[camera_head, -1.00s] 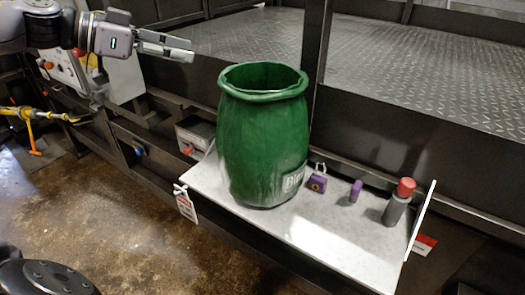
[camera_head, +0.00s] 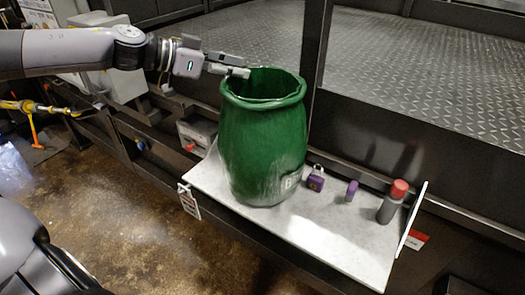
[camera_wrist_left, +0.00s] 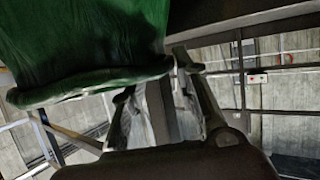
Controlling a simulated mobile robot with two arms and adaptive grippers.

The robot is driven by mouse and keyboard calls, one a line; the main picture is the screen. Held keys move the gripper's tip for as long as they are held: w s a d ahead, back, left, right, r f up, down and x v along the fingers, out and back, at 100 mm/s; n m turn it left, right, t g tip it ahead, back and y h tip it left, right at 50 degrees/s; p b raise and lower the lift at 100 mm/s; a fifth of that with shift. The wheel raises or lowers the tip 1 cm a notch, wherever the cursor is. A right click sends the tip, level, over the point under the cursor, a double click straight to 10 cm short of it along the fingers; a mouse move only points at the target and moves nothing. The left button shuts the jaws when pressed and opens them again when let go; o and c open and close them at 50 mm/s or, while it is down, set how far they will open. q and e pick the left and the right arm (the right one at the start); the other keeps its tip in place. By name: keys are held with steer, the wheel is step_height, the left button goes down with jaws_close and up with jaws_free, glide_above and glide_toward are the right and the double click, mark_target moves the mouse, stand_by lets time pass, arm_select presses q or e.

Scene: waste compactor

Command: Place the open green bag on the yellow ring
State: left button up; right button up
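The green bag (camera_head: 262,140) stands upright and open-mouthed on a white shelf, with white lettering low on its front. A yellow bar-like piece (camera_head: 38,107) at the left may be the ring seen edge-on; no full ring shape shows. My right gripper is not in view.
On the white shelf (camera_head: 335,237), right of the bag, stand a purple padlock (camera_head: 316,181), a small purple item (camera_head: 351,190) and a grey bottle with a red cap (camera_head: 392,203). A dark frame and metal plate floor (camera_head: 420,85) lie behind.

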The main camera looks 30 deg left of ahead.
arm_select(q)
steer(key=shift+p+x, duration=0.35)
steer(key=shift+x, duration=1.65)
steer(key=shift+w+a+r, duration=0.1)
steer(key=shift+w+r, duration=0.05)
steer(key=shift+w, duration=0.05)
jaws_close()
